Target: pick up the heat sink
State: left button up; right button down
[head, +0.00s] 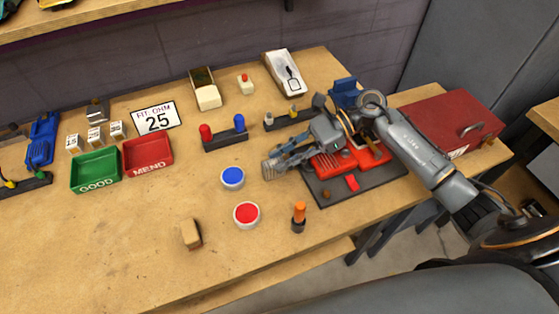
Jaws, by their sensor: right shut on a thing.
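The heat sink (269,170) is a small grey ridged block at the tips of my right gripper (280,161). The right gripper is shut on it, reaching in from the right over the middle-right of the workbench. The fingers partly cover the block, and I cannot tell how far it is above the bench top. My left gripper is not in view.
A dark mat (368,182) with red parts lies below my right arm. A blue disc (232,177), a red disc (246,214) and an orange-handled tool (299,216) stand nearby. A green tray (95,171) and red tray (148,155) are left.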

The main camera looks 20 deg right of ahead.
jog(key=shift+r, duration=0.55)
notch_tip(320, 180, up, 3)
jog(key=shift+s+a+f+p, duration=0.1)
jog(key=shift+s+p, duration=0.05)
jog(key=shift+p, duration=0.3)
jog(key=s+a+r+p, duration=0.4)
jog(key=s+a+r, duration=0.2)
jog(key=s+r, duration=0.45)
jog(key=w+d+f+m+t+h, duration=0.2)
jog(key=w+d+m+t, duration=0.4)
jog(key=d+m+t, duration=0.1)
jog(key=shift+w+d+f+t+h, duration=0.3)
jog(key=shift+d+t, duration=0.3)
jog(key=shift+d, duration=0.25)
jog(key=shift+a, duration=0.1)
